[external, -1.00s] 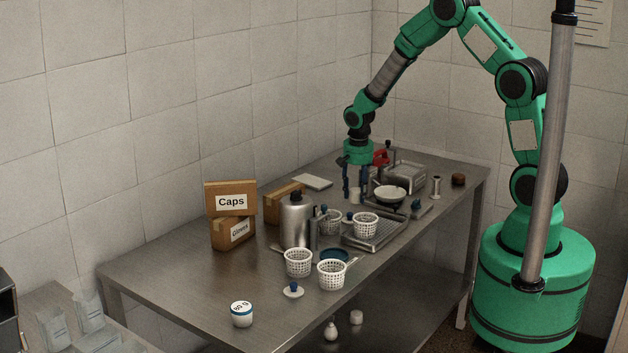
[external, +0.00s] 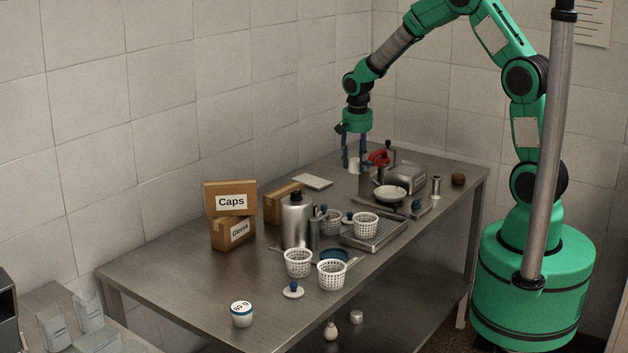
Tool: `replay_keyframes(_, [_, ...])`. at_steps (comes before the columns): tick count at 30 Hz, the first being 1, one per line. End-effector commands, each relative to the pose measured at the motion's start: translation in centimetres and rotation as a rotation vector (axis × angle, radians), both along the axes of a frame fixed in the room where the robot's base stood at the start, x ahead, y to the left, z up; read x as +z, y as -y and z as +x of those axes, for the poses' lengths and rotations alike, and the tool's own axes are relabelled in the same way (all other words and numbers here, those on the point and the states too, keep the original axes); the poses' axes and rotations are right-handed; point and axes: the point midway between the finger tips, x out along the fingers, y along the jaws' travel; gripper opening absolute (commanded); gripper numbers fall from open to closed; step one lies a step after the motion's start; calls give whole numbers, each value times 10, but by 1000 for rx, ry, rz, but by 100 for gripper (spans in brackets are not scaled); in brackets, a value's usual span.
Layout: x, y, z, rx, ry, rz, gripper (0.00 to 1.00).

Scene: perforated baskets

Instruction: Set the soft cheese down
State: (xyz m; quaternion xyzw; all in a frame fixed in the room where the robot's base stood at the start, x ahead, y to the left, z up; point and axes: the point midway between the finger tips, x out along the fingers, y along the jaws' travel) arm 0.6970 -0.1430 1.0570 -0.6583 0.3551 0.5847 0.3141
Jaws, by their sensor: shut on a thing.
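My gripper (external: 355,164) is above the far part of the steel table, fingers pointing down. It is shut on a small white cylinder, the soft cheese (external: 354,167), held up between the fingertips and clear of the tabletop.
A scale with a white bowl (external: 390,193) and a red-handled item (external: 378,159) stand right of the gripper. A steel bottle (external: 296,224), cartons (external: 231,216) and a flat white slab (external: 312,182) are further left. The table's front left is mostly clear, with a blue-topped jar (external: 242,314).

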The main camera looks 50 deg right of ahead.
Motion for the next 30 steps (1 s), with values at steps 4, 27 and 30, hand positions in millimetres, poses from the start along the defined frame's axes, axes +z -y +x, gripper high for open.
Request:
replay_keyframes(4, [4,10,10,-6,1,0,15])
replay_keyframes(27, [14,121,92,-58,-1,1,15])
replay_keyframes(30, [13,139,101,-66,-1,1,15])
